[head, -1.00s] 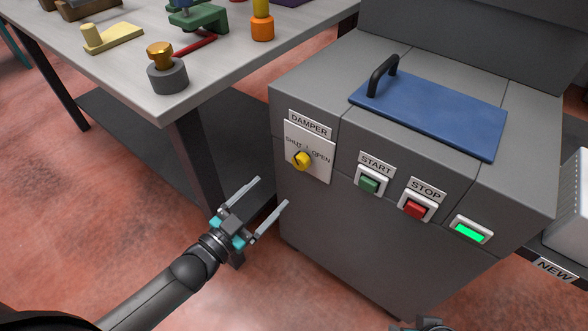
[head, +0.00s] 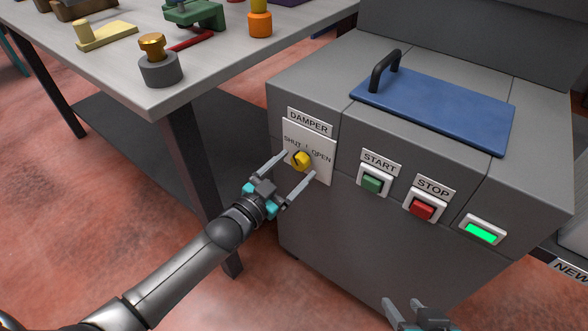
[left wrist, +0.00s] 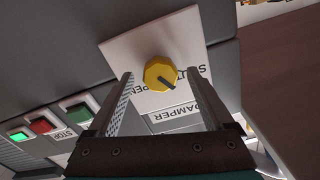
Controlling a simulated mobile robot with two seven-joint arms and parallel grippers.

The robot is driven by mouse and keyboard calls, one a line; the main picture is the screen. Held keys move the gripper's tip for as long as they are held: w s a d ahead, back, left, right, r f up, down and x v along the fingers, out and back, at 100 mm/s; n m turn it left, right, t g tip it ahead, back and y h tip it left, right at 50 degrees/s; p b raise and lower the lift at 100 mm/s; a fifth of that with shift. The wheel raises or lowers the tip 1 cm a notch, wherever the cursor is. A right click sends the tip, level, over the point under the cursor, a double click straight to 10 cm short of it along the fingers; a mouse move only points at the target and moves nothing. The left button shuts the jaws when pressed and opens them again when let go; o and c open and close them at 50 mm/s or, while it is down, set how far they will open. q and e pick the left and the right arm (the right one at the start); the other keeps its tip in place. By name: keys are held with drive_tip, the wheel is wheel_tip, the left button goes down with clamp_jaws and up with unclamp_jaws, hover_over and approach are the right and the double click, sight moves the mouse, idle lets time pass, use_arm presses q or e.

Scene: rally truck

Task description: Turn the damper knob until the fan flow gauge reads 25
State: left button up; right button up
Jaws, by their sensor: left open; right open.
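The yellow damper knob (head: 302,160) sits on a white plate (head: 321,168) marked SHUT and OPEN, on the front of the grey cabinet. In the left wrist view the knob (left wrist: 159,74) shows a dark pointer line. My left gripper (head: 296,164) is open, with its fingers reaching toward the plate on either side of the knob; I cannot tell if they touch it. In the left wrist view the fingers (left wrist: 162,90) stand apart with the knob between their tips. My right gripper (head: 418,308) is open at the bottom edge, partly cut off. I cannot see a fan flow gauge.
A green START button (head: 373,182), a red STOP button (head: 422,208) and a lit green lamp (head: 481,233) are on the cabinet front. A blue lid (head: 440,108) with a black handle lies on top. A workbench (head: 110,78) with several parts stands at the left.

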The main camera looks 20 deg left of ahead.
use_arm(q)
drive_tip(key=shift+w, duration=0.25)
drive_tip(key=shift+c, duration=0.2)
